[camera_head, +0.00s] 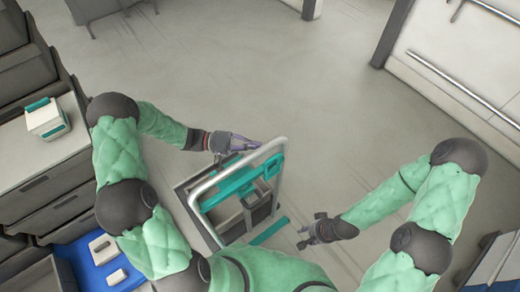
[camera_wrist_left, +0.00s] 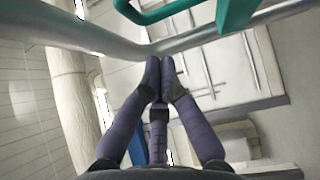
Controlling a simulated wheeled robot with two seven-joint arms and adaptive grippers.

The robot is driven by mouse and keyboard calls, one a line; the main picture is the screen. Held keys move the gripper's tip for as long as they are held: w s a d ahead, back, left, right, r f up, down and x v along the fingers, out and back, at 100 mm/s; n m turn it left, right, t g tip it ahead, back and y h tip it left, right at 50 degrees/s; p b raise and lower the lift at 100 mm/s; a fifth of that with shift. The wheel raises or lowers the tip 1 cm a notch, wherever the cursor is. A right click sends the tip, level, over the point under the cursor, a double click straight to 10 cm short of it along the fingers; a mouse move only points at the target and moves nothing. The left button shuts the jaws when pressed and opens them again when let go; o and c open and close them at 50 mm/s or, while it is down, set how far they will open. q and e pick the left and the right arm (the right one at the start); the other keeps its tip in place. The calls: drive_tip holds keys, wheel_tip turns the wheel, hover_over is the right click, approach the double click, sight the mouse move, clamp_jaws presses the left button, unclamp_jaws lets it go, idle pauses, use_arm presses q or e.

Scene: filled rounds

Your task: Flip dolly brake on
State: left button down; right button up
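The dolly stands in the middle of the head view, with a silver tubular handle (camera_head: 207,185) and a teal crossbar (camera_head: 230,187). A dark deck (camera_head: 236,226) shows through the handle frame. A teal strip (camera_head: 270,231) lies at the deck's right side; I cannot tell whether it is the brake. My left gripper (camera_head: 256,144) is by the handle's top. In the left wrist view its fingertips (camera_wrist_left: 160,76) are together with nothing visible between them, just below the silver tube (camera_wrist_left: 205,38). My right gripper (camera_head: 304,230) is open and empty, right of the dolly.
Grey drawer units (camera_head: 48,190) line the left side, with a white and teal box (camera_head: 47,118) on top. A blue tray (camera_head: 88,262) holds white items at lower left. A wall with a rail (camera_head: 462,86) is at right. The floor beyond the dolly is clear.

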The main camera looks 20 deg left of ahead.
use_arm(q)
drive_tip(key=s+a, duration=0.1)
drive_tip(key=a, duration=0.7)
drive_tip(key=shift+s+f+p, duration=0.2)
drive_tip(key=shift+p, duration=0.1)
drive_tip(key=shift+a, duration=0.1)
